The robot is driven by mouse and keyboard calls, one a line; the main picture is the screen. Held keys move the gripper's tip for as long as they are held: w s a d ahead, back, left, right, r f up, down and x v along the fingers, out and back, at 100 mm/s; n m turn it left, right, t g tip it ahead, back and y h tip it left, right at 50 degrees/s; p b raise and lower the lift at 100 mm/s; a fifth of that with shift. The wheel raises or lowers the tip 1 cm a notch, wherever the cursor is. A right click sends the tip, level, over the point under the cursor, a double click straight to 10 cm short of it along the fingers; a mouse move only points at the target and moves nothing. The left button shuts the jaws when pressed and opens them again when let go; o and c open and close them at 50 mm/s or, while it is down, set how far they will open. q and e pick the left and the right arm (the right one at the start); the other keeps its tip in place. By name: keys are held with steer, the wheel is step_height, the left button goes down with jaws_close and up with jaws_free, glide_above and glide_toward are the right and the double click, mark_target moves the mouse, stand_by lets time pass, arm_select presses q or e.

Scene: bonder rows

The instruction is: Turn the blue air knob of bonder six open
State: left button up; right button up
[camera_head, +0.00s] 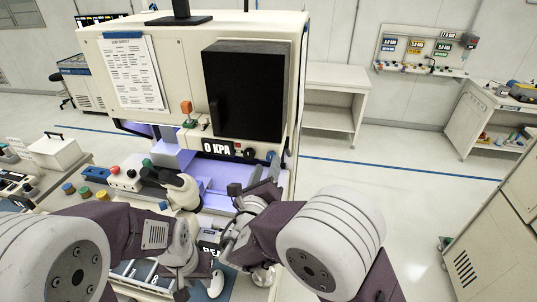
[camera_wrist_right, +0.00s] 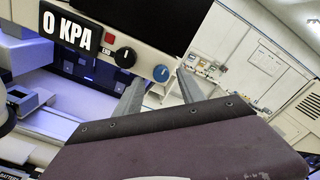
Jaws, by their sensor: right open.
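The bonder (camera_head: 190,50) is a large cream machine with a black screen, and its number is not readable. On its front strip, the display (camera_head: 216,147) reads 0 KPA. The blue air knob (camera_head: 271,155) sits at the strip's right end, and it also shows in the right wrist view (camera_wrist_right: 161,73) with a pale mark pointing roughly upward. My right gripper (camera_head: 266,170) is open just below and in front of the knob; in the right wrist view its two fingers (camera_wrist_right: 158,90) stand apart with the knob ahead between them. My left gripper (camera_head: 188,278) is low at the bench front, its fingers unclear.
A black knob (camera_wrist_right: 124,57) and a small red switch (camera_wrist_right: 109,38) sit left of the blue knob. A white microscope-like part (camera_head: 183,192) stands between my arms. Open floor lies to the right.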

mark_target(270, 159)
steer(key=w, duration=0.1)
steer(key=w+p, duration=0.1)
steer(key=shift+w+d+r, duration=0.1)
steer(key=shift+w+d, duration=0.15)
steer(key=shift+w, duration=0.1)
arm_select(q)
steer(key=shift+d+r, duration=0.1)
steer(key=shift+r, duration=0.8)
arm_select(e)
steer(key=shift+w+d, duration=0.25)
steer(key=shift+w, duration=0.1)
steer(key=shift+a, duration=0.1)
jaws_close()
arm_select(q)
steer(key=shift+f, duration=0.15)
